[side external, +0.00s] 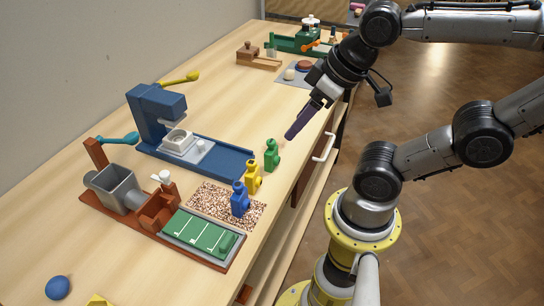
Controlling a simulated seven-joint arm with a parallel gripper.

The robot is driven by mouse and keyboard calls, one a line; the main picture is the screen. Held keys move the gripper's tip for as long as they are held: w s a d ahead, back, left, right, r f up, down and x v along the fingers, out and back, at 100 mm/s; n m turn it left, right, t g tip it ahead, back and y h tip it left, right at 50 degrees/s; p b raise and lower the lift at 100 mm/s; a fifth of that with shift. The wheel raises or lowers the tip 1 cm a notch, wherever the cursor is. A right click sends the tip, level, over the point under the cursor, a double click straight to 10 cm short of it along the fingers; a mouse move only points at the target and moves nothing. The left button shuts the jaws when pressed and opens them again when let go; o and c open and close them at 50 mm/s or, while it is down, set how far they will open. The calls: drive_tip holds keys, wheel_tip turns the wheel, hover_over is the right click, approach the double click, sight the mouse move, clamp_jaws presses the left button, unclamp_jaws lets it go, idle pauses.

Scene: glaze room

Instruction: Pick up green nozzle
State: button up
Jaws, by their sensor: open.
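The green nozzle (272,156) stands upright on the wooden bench, just past the end of a blue base plate and close to the bench's front edge. A yellow nozzle (253,177) and a blue nozzle (240,199) stand in a row with it, nearer the camera. My gripper (291,135) points down and to the left, above and slightly right of the green nozzle, apart from it. Its fingers are seen edge-on and hold nothing that I can see.
A blue press-like stand (158,118) stands left of the nozzles. A brown station with a grey hopper (118,190) and a green panel (200,232) sits nearer the camera. A speckled mat (212,203) lies beside the blue nozzle.

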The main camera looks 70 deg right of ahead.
drive_tip(key=n+g, duration=0.6)
drive_tip(key=n, duration=1)
hover_over(270, 141)
drive_tip(key=f, duration=0.8)
drive_tip(key=shift+s+f, duration=0.3)
drive_tip(key=shift+f, duration=0.05)
drive_tip(key=shift+w+d+f, duration=0.1)
drive_tip(key=shift+w+f, duration=0.05)
drive_tip(key=shift+f, duration=1.25)
drive_tip(key=shift+w+f, duration=0.1)
drive_tip(key=shift+f, duration=1.25)
clamp_jaws()
